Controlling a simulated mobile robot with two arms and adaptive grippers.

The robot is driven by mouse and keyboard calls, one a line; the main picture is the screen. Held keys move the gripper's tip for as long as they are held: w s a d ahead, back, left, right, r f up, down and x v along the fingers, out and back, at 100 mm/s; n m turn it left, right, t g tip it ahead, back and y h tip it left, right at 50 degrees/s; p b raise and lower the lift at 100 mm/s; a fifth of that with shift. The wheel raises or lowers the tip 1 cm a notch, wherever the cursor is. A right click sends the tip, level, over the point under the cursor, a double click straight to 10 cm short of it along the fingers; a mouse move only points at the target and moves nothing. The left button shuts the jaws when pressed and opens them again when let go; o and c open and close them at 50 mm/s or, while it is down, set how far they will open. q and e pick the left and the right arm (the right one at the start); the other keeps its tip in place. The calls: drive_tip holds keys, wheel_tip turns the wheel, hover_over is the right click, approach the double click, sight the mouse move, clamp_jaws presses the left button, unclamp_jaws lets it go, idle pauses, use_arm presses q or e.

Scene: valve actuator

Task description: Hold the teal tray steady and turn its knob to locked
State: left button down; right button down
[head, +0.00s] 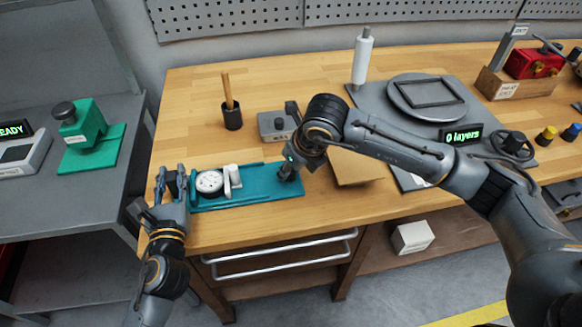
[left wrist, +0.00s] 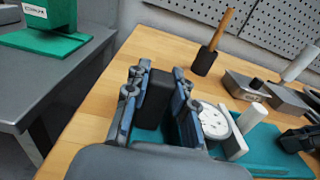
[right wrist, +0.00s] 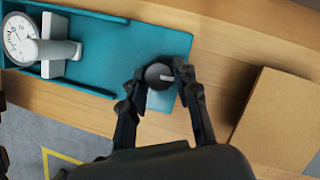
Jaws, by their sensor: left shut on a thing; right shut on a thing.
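The teal tray (head: 255,188) lies on the wooden bench near its front edge. It carries a white dial gauge (head: 209,183) and a white upright post with a lever. My left gripper (head: 172,178) is shut on a dark block (left wrist: 154,100) at the tray's left end. My right gripper (head: 288,172) reaches down to the tray's right end. In the right wrist view it is shut on the round dark knob (right wrist: 157,76), with a finger on each side. A pale pointer line on the knob points right in that view. Any lock marking is not readable.
A brown box (head: 355,168) stands right of the tray, close to my right arm. Behind the tray are a dark cup with a wooden-handled tool (head: 232,117) and a grey block device (head: 275,125). A green press (head: 88,130) stands on the left side table.

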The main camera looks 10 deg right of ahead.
use_arm(q)
drive_tip(key=shift+f, duration=0.1)
use_arm(e)
drive_tip(key=c, duration=1)
unclamp_jaws()
drive_tip(key=v, duration=1.2)
drive_tip(key=shift+d, duration=0.1)
use_arm(q)
drive_tip(key=c, duration=1)
unclamp_jaws()
drive_tip(key=shift+c, duration=0.2)
